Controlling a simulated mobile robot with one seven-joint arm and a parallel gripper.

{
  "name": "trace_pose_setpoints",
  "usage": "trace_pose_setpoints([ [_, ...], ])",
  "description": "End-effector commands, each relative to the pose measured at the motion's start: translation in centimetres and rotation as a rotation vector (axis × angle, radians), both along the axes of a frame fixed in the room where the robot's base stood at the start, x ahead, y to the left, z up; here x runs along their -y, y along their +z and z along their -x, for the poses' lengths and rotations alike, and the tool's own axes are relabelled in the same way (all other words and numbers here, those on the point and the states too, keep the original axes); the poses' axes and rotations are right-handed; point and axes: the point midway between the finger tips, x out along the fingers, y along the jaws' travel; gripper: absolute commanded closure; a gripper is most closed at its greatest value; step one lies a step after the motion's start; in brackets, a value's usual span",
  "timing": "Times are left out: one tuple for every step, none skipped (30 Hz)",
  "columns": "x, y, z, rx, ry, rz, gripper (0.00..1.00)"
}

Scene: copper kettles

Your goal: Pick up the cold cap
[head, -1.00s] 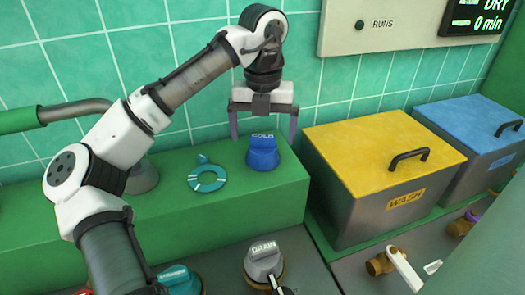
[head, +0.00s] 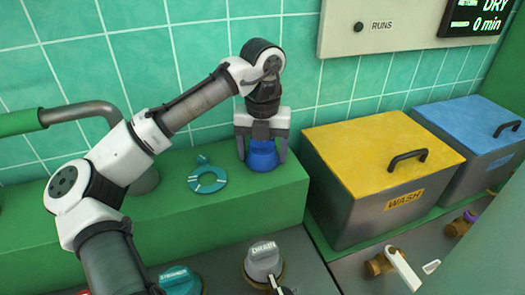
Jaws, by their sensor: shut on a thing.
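The blue cold cap (head: 262,159) stands on the green ledge, near its right end. My gripper (head: 262,156) has come down over it from above, with one finger on each side. The fingers are shut on the cap. The gripper's body hides the top of the cap and its COLD lettering. The cap's base appears to be still on the ledge; I see no clear gap under it.
A yellow-lidded WASH box (head: 375,155) and a blue-lidded box (head: 470,125) stand to the right. A grey DRAIN knob (head: 264,262) and a teal knob (head: 178,280) are in front, below the ledge.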

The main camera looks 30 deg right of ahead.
Motion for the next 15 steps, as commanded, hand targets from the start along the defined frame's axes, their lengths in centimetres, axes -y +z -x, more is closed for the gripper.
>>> trace_pose_setpoints([
  [0.0, 0.0, 0.0, 0.0, 0.0, 0.0, 0.48],
  [0.0, 0.1, 0.0, 0.001, 0.0, 0.001, 0.48],
  [0.0, 0.1, 0.0, 0.001, 0.0, 0.001, 0.48],
  [0.0, 0.1, 0.0, 0.001, 0.0, 0.001, 0.48],
  [0.0, 0.1, 0.0, 0.001, 0.0, 0.001, 0.48],
  [0.0, 0.1, 0.0, 0.001, 0.0, 0.001, 0.48],
  [0.0, 0.1, 0.0, 0.001, 0.0, 0.001, 0.48],
  [0.0, 0.1, 0.0, 0.001, 0.0, 0.001, 0.48],
  [0.0, 0.2, 0.0, 0.001, 0.0, 0.001, 0.48],
  [0.0, 0.2, 0.0, 0.001, 0.001, 0.001, 0.48],
  [0.0, 0.4, 0.0, 0.002, 0.001, 0.001, 0.48],
  [0.0, 0.6, 0.0, 0.001, 0.001, 0.002, 0.48],
  [0.1, 0.8, 0.0, 0.001, 0.001, 0.002, 0.48],
  [0.1, 1.1, 0.0, 0.002, 0.001, 0.003, 0.48],
  [0.1, 1.5, 0.0, 0.002, 0.0, 0.001, 0.48],
])
